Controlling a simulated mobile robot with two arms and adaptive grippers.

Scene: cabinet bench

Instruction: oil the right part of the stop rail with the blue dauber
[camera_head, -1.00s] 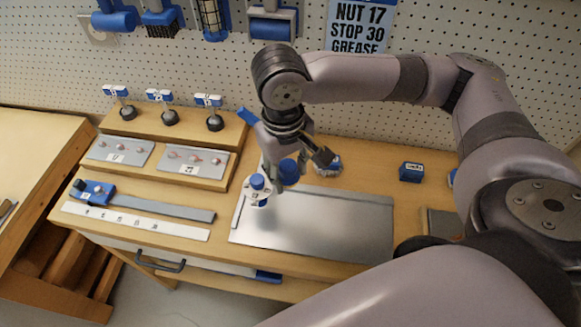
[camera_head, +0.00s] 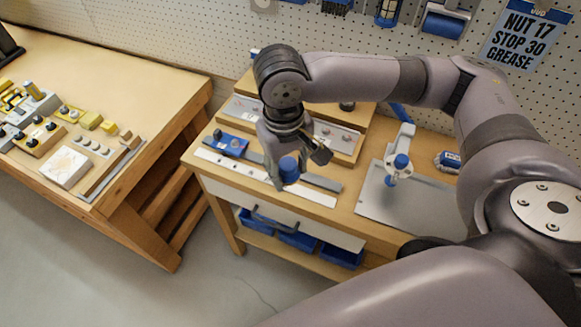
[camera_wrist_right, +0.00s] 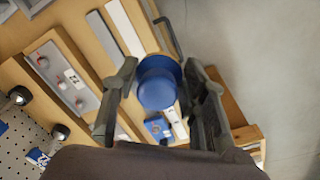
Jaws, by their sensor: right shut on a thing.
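My right gripper (camera_head: 292,172) is shut on the blue dauber (camera_head: 289,166), which hangs over the bench front near the rail. In the wrist view the dauber's round blue body (camera_wrist_right: 157,85) sits between the fingers of my right gripper (camera_wrist_right: 158,95). The grey stop rail (camera_head: 322,183) lies along the bench with a blue block (camera_head: 231,145) at its left end; the gripper covers part of it. A white numbered strip (camera_head: 240,171) runs in front of it. I cannot tell whether the dauber touches the rail. My left gripper is out of view.
Stepped wooden blocks with grey plates (camera_head: 243,109) are behind the rail. Another bench (camera_head: 120,70) stands left.

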